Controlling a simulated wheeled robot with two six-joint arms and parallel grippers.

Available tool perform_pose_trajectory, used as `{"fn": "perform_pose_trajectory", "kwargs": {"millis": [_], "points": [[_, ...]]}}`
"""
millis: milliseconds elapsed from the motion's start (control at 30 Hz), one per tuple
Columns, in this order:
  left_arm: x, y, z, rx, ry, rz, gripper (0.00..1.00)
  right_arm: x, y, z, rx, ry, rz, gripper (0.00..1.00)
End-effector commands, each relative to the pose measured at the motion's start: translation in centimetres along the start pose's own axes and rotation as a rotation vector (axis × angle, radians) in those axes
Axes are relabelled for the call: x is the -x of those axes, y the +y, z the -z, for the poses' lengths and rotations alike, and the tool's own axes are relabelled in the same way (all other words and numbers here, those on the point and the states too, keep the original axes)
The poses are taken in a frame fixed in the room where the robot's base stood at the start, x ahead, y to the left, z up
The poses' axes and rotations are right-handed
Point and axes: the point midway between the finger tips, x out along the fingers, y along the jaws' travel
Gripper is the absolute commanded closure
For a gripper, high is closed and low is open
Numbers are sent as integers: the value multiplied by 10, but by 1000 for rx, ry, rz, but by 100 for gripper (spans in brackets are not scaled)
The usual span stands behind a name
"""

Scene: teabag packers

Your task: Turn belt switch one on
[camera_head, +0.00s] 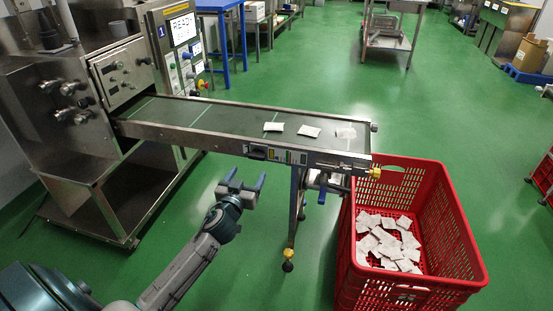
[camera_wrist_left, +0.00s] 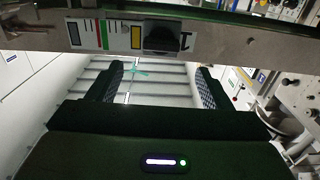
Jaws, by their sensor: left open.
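The conveyor belt (camera_head: 215,118) runs from the machine toward the red crate. On its near side rail sits a dark box (camera_head: 257,153), which looks like the belt switch, with coloured labels (camera_head: 289,157) to its right. The dark box also shows in the left wrist view (camera_wrist_left: 162,37), beyond the fingertips. Whether it is on or off cannot be told. My left gripper (camera_head: 245,178) is open and empty, just below and left of the box, apart from the rail. Its two dark fingers show in the left wrist view (camera_wrist_left: 162,73). My right gripper is out of view.
Several white teabags (camera_head: 310,131) lie on the belt. A red crate (camera_head: 450,222) holding more teabags stands below its right end. A belt leg (camera_head: 293,215) stands right of my left gripper. The machine (camera_head: 60,115) stands at left.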

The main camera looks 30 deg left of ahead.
Motion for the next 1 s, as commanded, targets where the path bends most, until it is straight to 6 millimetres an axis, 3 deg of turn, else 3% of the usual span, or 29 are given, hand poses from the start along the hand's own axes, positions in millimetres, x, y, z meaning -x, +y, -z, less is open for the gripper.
{"fn": "perform_pose_trajectory", "kwargs": {"millis": [200, 400, 600, 867, 1000], "points": [[-44, 0, 1, 1, 0, 2, 27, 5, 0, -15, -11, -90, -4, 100], [-73, 0, 0, 0, -1, 1, 27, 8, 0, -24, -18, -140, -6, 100], [-84, 0, 0, 0, -1, 0, 27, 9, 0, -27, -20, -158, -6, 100], [-85, 0, -1, -1, -2, 0, 27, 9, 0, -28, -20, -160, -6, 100], [-85, 0, -1, -1, -2, 0, 55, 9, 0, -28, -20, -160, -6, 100]]}}
